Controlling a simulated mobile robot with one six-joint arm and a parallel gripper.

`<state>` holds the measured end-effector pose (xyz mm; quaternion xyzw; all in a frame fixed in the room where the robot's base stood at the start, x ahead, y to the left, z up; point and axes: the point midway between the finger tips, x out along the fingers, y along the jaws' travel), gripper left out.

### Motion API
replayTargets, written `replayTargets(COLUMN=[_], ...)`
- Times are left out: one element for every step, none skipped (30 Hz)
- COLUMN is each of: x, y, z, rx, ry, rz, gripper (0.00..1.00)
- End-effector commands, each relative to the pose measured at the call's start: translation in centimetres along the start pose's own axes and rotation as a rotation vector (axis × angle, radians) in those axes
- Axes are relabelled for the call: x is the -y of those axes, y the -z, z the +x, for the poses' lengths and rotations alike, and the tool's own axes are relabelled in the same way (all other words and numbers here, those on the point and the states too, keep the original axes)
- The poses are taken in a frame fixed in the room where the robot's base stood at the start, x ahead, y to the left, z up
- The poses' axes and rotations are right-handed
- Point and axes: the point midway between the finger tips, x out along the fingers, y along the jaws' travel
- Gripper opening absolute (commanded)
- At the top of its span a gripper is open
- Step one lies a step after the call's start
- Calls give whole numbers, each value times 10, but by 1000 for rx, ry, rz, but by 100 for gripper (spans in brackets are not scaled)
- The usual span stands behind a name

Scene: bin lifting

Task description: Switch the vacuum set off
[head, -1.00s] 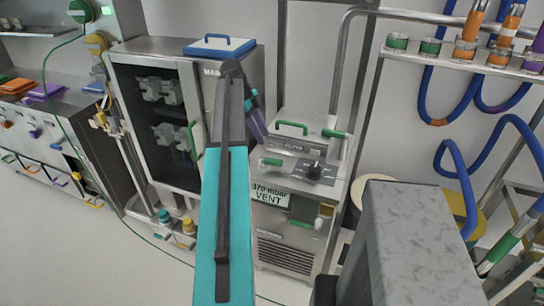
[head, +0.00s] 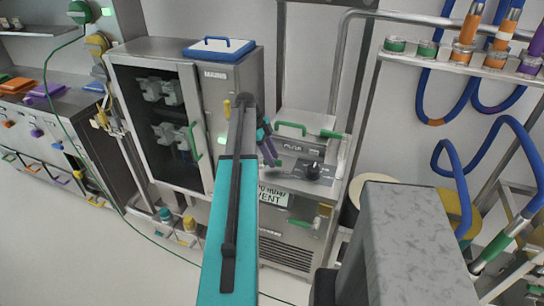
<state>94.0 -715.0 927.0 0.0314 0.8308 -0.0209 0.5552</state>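The vacuum set (head: 290,245) is a grey metal unit in the middle of the head view, with a vented lower front. Its sloped top panel carries a black round knob (head: 314,171) and a green handle (head: 290,127). A white sign (head: 273,195) on its front reads "mbar VENT", partly hidden by my arm. A green-tipped lever (head: 299,223) sits below the sign. My gripper (head: 271,154), with purple fingers, hangs at the panel's left side, left of the knob and apart from it. The fingers look close together, but their gap is too small to judge.
A steel cabinet (head: 229,100) with a dark glass door stands left of the vacuum set, a blue-rimmed tray (head: 219,47) on top. A steel tube frame (head: 338,60) rises behind the set. Blue hoses (head: 455,190) hang at right. Floor (head: 150,270) is clear at front left.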

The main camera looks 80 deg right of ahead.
Motion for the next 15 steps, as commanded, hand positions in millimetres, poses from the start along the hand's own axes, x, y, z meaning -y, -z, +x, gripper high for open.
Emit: replayTargets(x=[0, 0, 0, 0, 0, 0, 0, 0, 0, 0, 0, 0, 0, 0, 0], y=[0, 0, 0, 0, 0, 0, 0, 0, 0, -1, -1, -1, -1, -1, -1], z=[2, 3, 4, 5, 5, 6, 6, 6, 6, 6, 6, 6, 6, 5, 5], rx=[0, 0, 0, 0, 0, 0, 0, 0, 0, 0, 0, 0, 0, 0, 0], ry=[-1, 0, 0, 0, 0, 0, 0, 0, 0, 0, 0, 0, 0, 0, 1], rz=[0, 0, 0, 0, 0, 0, 0, 0, 0, 0, 0, -1, -1, -1, -1], gripper=[36, 36, 36, 36, 36, 36, 36, 36, 36, 36, 36, 36, 34, 29, 22])
